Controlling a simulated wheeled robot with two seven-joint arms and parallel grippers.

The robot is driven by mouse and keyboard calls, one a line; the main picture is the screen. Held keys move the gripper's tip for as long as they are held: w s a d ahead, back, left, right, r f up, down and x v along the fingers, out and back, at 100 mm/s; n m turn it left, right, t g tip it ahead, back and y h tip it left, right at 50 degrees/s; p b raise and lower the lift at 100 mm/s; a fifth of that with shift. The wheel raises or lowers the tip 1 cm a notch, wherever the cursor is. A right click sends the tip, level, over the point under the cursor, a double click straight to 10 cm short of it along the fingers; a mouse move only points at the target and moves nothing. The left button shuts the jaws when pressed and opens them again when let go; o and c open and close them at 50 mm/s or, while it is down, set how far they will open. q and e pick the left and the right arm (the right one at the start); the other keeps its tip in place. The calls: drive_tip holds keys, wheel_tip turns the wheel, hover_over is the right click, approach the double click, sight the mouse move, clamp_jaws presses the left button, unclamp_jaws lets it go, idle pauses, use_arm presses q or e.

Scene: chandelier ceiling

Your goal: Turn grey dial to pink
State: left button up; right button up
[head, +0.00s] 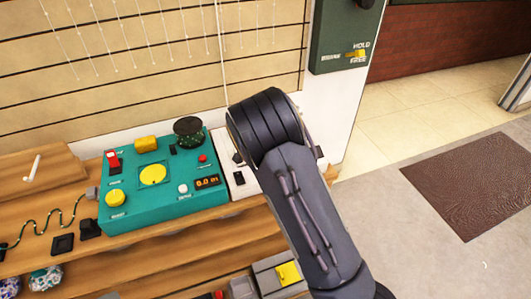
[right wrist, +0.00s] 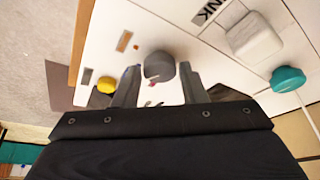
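The grey dial (right wrist: 159,66) sits on a white panel (right wrist: 195,45) in the right wrist view, with a small pinkish mark near its lower edge. My right gripper (right wrist: 157,78) has one finger on each side of the dial, with narrow gaps showing, so it looks open around it. Whether a finger touches the dial is unclear. Part of a label reading "NK" (right wrist: 212,10) shows at the top. An orange patch (right wrist: 124,41) lies left of the dial. In the head view my right forearm hides the dial and the gripper. My left gripper is not in view.
A yellow knob (right wrist: 107,85), a white square button (right wrist: 253,37) and a teal knob (right wrist: 288,79) flank the dial. In the head view a teal control box (head: 160,205) stands left of my arm on the wooden bench (head: 60,205). Open floor lies right.

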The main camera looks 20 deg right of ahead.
drive_tip(key=shift+o, duration=1.4)
drive_tip(key=shift+r, duration=0.15)
drive_tip(key=v, duration=0.7)
drive_tip(key=shift+r+p, duration=0.3)
drive_tip(key=shift+p, duration=0.1)
drive_tip(key=shift+s, duration=0.15)
drive_tip(key=s+a+r+n+t+y+p, duration=0.1)
drive_tip(key=s+r+n+y+p, duration=0.1)
drive_tip(key=s+r, duration=0.4)
drive_tip(key=s+a+r+n+t+y+p, duration=0.1)
drive_tip(key=s+a+r+n+y+p, duration=0.1)
drive_tip(key=s, duration=1.4)
drive_tip(key=s+a+r+n+t+y+p, duration=0.1)
drive_tip(key=s+r+n+y+p, duration=0.2)
drive_tip(key=s+r, duration=0.8)
drive_tip(key=s+n+p, duration=0.1)
drive_tip(key=n+p, duration=0.1)
drive_tip(key=p, duration=0.1)
drive_tip(key=shift+a+n+y, duration=0.3)
drive_tip(key=shift+a+n, duration=0.05)
drive_tip(key=shift+n, duration=0.05)
